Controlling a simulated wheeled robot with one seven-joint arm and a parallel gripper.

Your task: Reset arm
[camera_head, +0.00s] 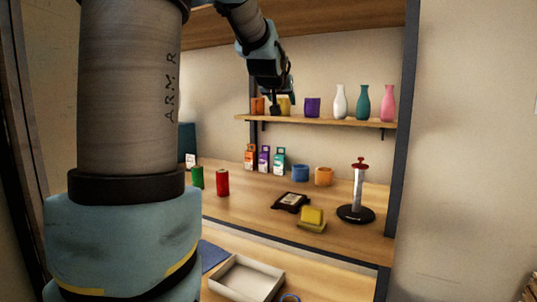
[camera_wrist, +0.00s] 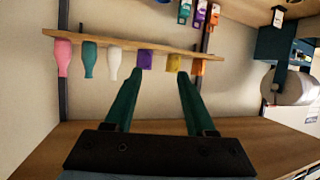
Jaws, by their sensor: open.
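My gripper (camera_head: 282,96) hangs from my arm at the upper middle of the head view, in front of the upper shelf. In the wrist view its two green fingers stand apart, with the gap between the fingertips (camera_wrist: 159,74) empty. That view looks upside down. Beyond the fingertips are a purple cup (camera_wrist: 145,60) and a yellow cup (camera_wrist: 174,63). I cannot tell the exact distance to them. Part of the shelf's left end is hidden behind my gripper in the head view.
The upper shelf (camera_head: 345,122) also holds white (camera_head: 339,103), teal (camera_head: 363,104) and pink (camera_head: 388,104) bottles. Below stand small cartons, cans, cups, a yellow sponge (camera_head: 312,215) and a black-based stand (camera_head: 356,213). A shallow tray (camera_head: 246,278) lies lower. A dark post (camera_head: 403,120) bounds the right.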

